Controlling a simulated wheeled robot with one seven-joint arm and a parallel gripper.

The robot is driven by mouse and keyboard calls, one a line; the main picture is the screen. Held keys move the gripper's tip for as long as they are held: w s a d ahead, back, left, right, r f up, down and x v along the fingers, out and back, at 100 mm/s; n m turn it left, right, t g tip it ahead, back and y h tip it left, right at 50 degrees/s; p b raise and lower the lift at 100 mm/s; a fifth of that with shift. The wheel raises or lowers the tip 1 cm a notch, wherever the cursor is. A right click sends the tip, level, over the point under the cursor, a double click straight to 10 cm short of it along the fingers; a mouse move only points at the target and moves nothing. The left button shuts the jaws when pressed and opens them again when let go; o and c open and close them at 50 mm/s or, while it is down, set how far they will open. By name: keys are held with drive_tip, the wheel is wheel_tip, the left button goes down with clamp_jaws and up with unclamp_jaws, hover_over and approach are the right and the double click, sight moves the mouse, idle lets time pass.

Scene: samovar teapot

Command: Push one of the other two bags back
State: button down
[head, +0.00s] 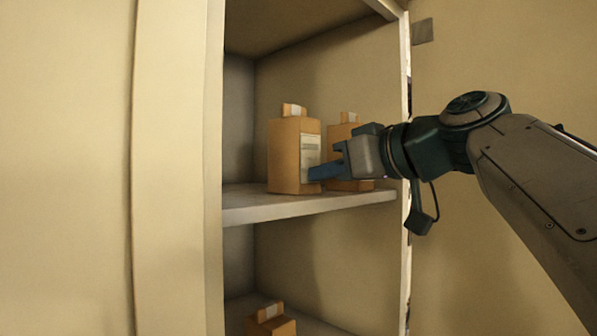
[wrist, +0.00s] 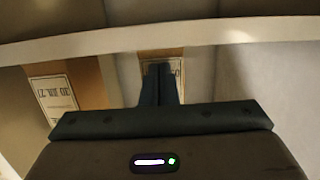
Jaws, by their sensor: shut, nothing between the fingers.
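Two brown paper bags with white labels stand upright on the middle shelf (head: 300,207) of a cabinet. The left bag (head: 285,155) is nearer the cabinet's left wall. The right bag (head: 337,137) is partly hidden behind my gripper (head: 322,172). My gripper is shut and empty, with its fingertips at the left bag's lower right side; I cannot tell whether they touch. In the wrist view, the shut fingers (wrist: 160,83) lie over one labelled bag (wrist: 178,64). Another labelled bag (wrist: 56,92) shows at the left. A third bag (head: 270,322) is on the lower shelf.
The cabinet's left side panel (head: 213,160) and its right edge (head: 406,60) bound the opening. The shelf's front edge runs below my gripper. Shelf space left of the left bag is clear.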

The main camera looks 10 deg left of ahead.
sight(300, 171)
drive_tip(key=shift+r+x, duration=0.25)
drive_tip(key=shift+x, duration=0.85)
drive_tip(key=shift+r+x, duration=0.2)
drive_tip(key=shift+x, duration=0.9)
drive_tip(key=shift+r+x, duration=0.25)
drive_tip(key=shift+x, duration=0.8)
drive_tip(key=shift+w+a, duration=0.1)
drive_tip(key=shift+a, duration=0.05)
drive_tip(key=shift+s+d+b, duration=0.35)
drive_tip(key=shift+d, duration=0.15)
drive_tip(key=f+b+v, duration=0.1)
drive_tip(key=b+v, duration=0.1)
drive_tip(key=v, duration=1.3)
drive_tip(key=shift+b, duration=0.3)
drive_tip(key=shift+s+d+f, duration=0.1)
drive_tip(key=shift+d+f, duration=0.05)
drive_tip(key=shift+f, duration=0.05)
